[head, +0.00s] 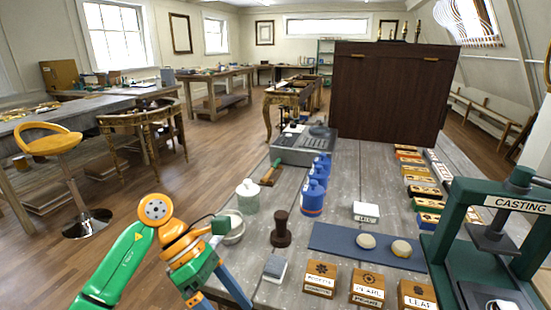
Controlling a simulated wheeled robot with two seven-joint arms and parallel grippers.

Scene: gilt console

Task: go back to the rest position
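My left arm (122,262), green with orange joints, rises from the bottom left to a bent joint. It then turns down past the table's left edge. Blue parts of it (234,286) run out of the picture at the bottom, so I cannot tell whether the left gripper's fingers are open or shut. No held object shows. My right arm and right gripper are not in view.
The grey table (345,160) holds a metal bowl (235,228), a white jar (247,197), blue bottles (312,197), a dark stamp (281,230), a blue mat (330,238), labelled blocks (367,287) and a green casting press (452,228). Open floor lies left, beside a yellow stool (52,143).

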